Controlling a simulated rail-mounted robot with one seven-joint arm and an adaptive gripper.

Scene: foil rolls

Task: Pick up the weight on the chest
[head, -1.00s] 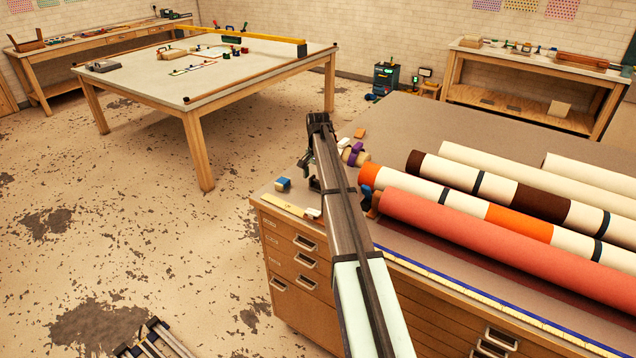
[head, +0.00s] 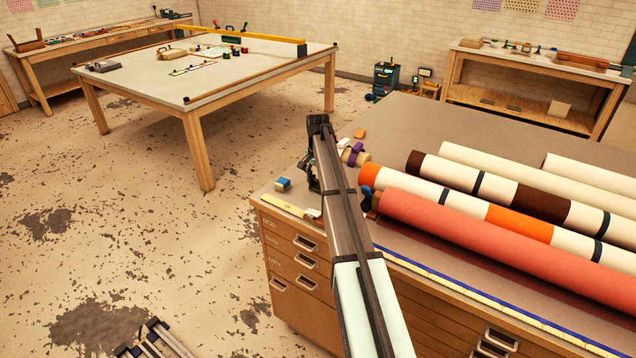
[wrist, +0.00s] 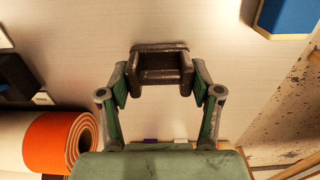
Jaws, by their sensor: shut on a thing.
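My gripper (wrist: 160,72) is shut on a dark, worn metal block, the weight (wrist: 161,54), which sits between the fingertips in the wrist view. The pale chest top (wrist: 215,45) lies beneath it; I cannot tell whether the weight touches it. In the head view my gripper (head: 313,182) is mostly hidden by my arm, above the near left corner of the drawer chest (head: 285,232). The weight cannot be made out in that view.
A blue-topped block (head: 283,184) lies left of my gripper, also seen in the wrist view (wrist: 290,14). A pale strip (head: 283,205) lies along the chest edge. Several rolls (head: 470,228) cover the right; an orange-ended roll (wrist: 62,142) is close. A large table (head: 250,75) stands behind.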

